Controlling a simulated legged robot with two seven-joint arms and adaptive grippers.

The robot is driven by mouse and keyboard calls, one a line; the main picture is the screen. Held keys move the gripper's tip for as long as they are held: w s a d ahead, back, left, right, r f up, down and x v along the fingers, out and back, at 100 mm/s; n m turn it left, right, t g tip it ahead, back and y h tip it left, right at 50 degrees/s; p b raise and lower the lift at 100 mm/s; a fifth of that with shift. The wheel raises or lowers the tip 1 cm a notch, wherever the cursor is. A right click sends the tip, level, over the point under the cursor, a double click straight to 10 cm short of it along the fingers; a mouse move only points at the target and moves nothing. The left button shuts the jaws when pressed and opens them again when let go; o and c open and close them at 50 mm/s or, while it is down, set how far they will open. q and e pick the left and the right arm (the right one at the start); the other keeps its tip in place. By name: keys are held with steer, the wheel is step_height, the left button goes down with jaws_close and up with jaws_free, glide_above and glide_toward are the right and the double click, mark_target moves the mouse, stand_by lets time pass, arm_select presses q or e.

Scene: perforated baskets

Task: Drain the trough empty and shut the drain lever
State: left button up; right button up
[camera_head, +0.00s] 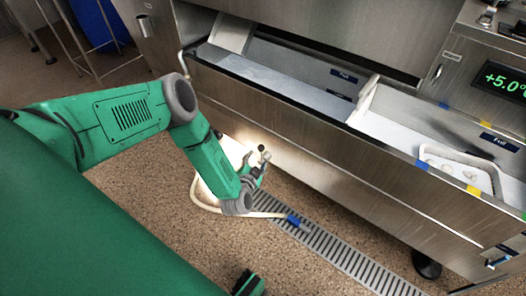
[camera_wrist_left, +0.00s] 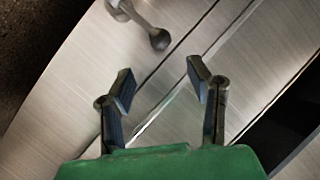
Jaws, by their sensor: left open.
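The steel trough (camera_head: 300,115) runs across the head view, with an open channel at left and a wider section at right. I cannot tell how much water it holds. My left gripper (camera_head: 256,172) is low in front of the trough's steel front, near a small dark ball knob (camera_head: 262,148). In the left wrist view my left gripper (camera_wrist_left: 158,82) is open and empty, its two dark fingers apart. A metal lever with a round knob (camera_wrist_left: 159,39) lies beyond the fingertips, apart from them. I take it as the drain lever; its setting is unclear.
A pale hose with a blue end (camera_head: 293,220) lies by the floor grate (camera_head: 345,258). A white tray (camera_head: 455,160) sits in the trough's right section. A green display (camera_head: 503,82) reads +5.0. A blue bin (camera_head: 95,22) stands at the back left. Open floor lies between.

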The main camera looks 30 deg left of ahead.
mark_target(260, 150)
arm_select(q)
steer(key=b+x, duration=0.1)
steer(key=x, duration=0.1)
steer(key=b+x, duration=0.1)
steer(key=x, duration=0.2)
steer(key=b+x, duration=0.1)
steer(key=x, duration=0.2)
steer(key=shift+a+f, duration=0.4)
steer(key=shift+a, duration=0.1)
steer(key=shift+w+d+r+b, duration=0.15)
steer(key=shift+w+d+b, duration=0.1)
steer(key=shift+w+b, duration=0.2)
steer(key=shift+a, duration=0.35)
steer(key=c, duration=0.4)
steer(key=shift+a+f, duration=0.1)
steer(key=shift+f, duration=0.15)
jaws_close()
arm_select(e)
steer(key=f, duration=0.2)
steer(key=a+f, duration=0.1)
steer(key=f, duration=0.1)
arm_select(q)
steer(key=shift+d+r, duration=0.1)
steer(key=shift+d, duration=0.15)
arm_select(e)
steer(key=shift+d+f, duration=0.1)
steer(key=shift+d, duration=0.05)
